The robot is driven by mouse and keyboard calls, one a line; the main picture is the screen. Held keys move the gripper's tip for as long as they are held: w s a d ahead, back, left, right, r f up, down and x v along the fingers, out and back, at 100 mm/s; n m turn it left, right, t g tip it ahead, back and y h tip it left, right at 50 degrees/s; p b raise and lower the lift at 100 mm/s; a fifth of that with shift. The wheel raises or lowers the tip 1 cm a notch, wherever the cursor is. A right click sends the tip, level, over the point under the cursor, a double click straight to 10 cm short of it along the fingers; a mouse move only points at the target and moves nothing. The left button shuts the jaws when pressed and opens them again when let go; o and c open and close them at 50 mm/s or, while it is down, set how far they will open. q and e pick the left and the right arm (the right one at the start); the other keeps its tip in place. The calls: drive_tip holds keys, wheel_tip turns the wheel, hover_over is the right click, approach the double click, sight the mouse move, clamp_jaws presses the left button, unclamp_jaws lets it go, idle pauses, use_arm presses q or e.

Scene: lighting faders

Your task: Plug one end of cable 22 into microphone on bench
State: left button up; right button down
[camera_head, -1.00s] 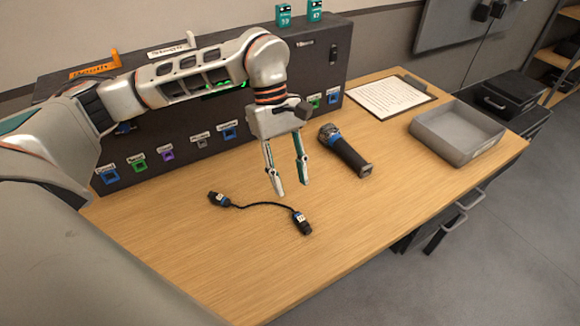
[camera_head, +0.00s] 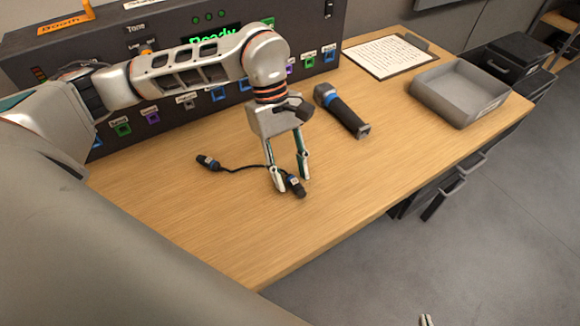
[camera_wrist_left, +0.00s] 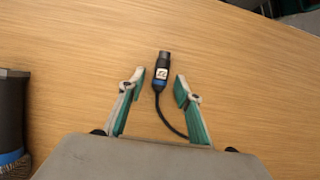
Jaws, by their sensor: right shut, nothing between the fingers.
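The short black cable 22 (camera_head: 240,169) lies on the bench, with a blue-banded plug at each end. One plug (camera_head: 207,162) lies to the left; the other plug (camera_head: 295,186) is at my left gripper (camera_head: 288,183). In the left wrist view this labelled plug (camera_wrist_left: 161,72) lies between the open fingers, a gap on each side. The dark microphone (camera_head: 345,112) with a blue ring lies on the bench behind and right of the gripper; part of it shows at the left wrist view's left edge (camera_wrist_left: 12,110). My right gripper (camera_head: 427,320) barely shows, shut and empty.
A dark panel (camera_head: 170,125) with coloured sockets and a green "Ready" display stands along the back. A clipboard (camera_head: 388,54) and an empty grey tray (camera_head: 465,110) are at the right. The front of the bench (camera_head: 230,220) is clear.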

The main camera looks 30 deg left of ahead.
sight(290, 176)
use_arm(q)
clamp_jaws()
drive_tip(key=shift+r, duration=0.1)
drive_tip(key=shift+r+p, duration=1.35)
drive_tip(key=shift+r, duration=1.1)
drive_tip(key=shift+s+f, duration=0.1)
